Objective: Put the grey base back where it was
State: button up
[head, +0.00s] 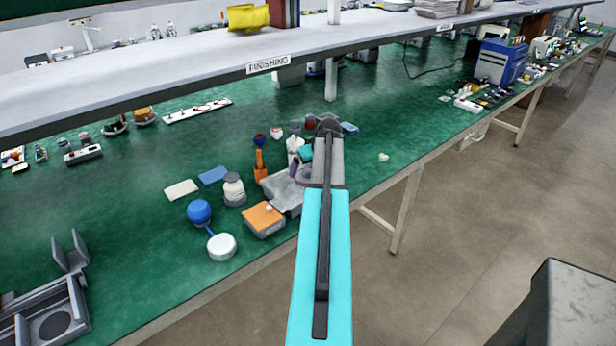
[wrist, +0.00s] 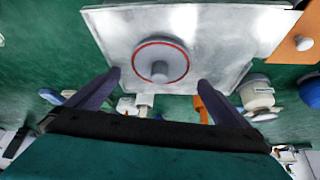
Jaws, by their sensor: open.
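The round grey base (wrist: 176,62), with a red ring and a short central stub, lies on a flat light-grey plate (wrist: 235,30) in the wrist view. My gripper (wrist: 159,79) is open, its two dark purple fingers apart on either side of the base's near edge. I see no contact between fingers and base. In the head view the plate (head: 284,192) is on the green bench, partly behind my turquoise arm. The base is mostly hidden there by my arm and wrist.
An orange-topped block (head: 264,219), a blue ball (head: 199,211), a white round cap (head: 222,246) and a grey-white canister (head: 234,190) crowd the plate's left. A grey fixture (head: 60,312) stands at lower left. The shelf (head: 180,75) overhangs the bench's back.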

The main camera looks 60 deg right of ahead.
aim_at(308, 170)
jog(key=shift+p+x, duration=0.6)
jog(key=shift+x, duration=1.2)
jog(key=c, duration=1.2)
jog(key=shift+o, duration=0.2)
jog(key=shift+r, duration=0.15)
jog(key=shift+r+b, duration=0.8)
jog(key=shift+r, duration=0.6)
jog(key=shift+s+a+r, duration=0.15)
jog(key=shift+a, duration=0.05)
jog(key=s+a+b, duration=0.1)
jog(key=a, duration=0.4)
jog(key=s+a+r+b, duration=0.1)
jog(key=a, duration=0.4)
jog(key=s+a+b, duration=0.2)
jog(key=a, duration=0.3)
jog(key=shift+s+r, duration=0.1)
jog(key=shift+r, duration=0.2)
